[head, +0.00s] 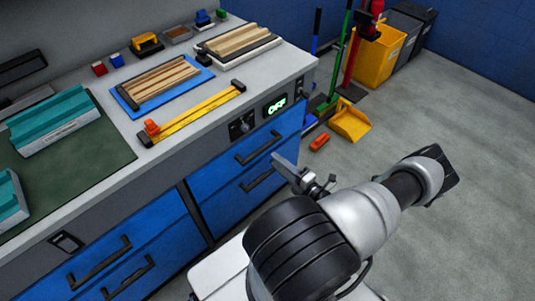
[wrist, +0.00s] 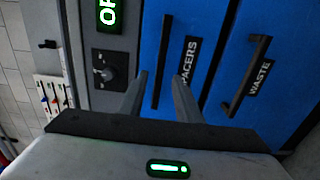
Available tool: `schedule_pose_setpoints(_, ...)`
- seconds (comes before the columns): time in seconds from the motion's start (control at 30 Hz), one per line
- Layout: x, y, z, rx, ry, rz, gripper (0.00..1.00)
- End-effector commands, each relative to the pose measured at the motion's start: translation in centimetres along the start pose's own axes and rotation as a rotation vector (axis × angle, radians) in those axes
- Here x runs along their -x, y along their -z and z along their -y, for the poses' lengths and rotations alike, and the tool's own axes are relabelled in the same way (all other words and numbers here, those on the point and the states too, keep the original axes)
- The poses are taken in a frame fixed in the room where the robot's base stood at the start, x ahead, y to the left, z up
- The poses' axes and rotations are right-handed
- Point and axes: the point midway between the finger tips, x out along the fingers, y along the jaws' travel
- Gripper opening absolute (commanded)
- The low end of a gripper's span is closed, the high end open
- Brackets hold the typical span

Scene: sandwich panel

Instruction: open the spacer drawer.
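The spacer drawer (wrist: 208,25) is a blue front with a black label reading "SPACERS", partly hidden by a finger, in the wrist view. Its black bar handle (wrist: 161,62) shows between my two fingers. In the head view the drawer (head: 285,126) is the upper right one under the counter, with its handle (head: 258,148), and it looks shut. My gripper (wrist: 160,75) is open, with one grey finger on each side of the handle in the picture. Contact and depth cannot be told. In the head view my gripper (head: 288,166) is beside the cabinet front, partly hidden by my arm.
The waste drawer handle (wrist: 246,76) is beside the spacer one. A knob (wrist: 110,76) and a lit "OFF" display (head: 276,107) sit above the drawers. A yellow dustpan (head: 350,121) and an orange block (head: 319,142) lie on the floor. The floor at right is clear.

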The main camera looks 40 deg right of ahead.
Motion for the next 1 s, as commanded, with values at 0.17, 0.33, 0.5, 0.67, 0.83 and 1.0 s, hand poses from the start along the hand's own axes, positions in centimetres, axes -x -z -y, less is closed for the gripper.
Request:
schedule_pose_setpoints(0.17, -3.4, 0.1, 0.0, 0.000, 0.000, -0.001, 0.31)
schedule_pose_setpoints(0.33, -5.3, 0.0, 0.1, 0.001, 0.001, -0.001, 0.31)
schedule_pose_setpoints(0.5, -6.0, 0.0, 0.0, 0.001, 0.001, -0.001, 0.31)
schedule_pose_setpoints(0.67, -6.0, 0.0, 0.0, 0.001, 0.001, 0.000, 0.31)
schedule_pose_setpoints(0.83, -6.0, 0.0, 0.0, 0.001, 0.001, 0.000, 0.13)
schedule_pose_setpoints(1.0, -6.0, 0.0, 0.0, 0.001, 0.001, 0.000, 0.00)
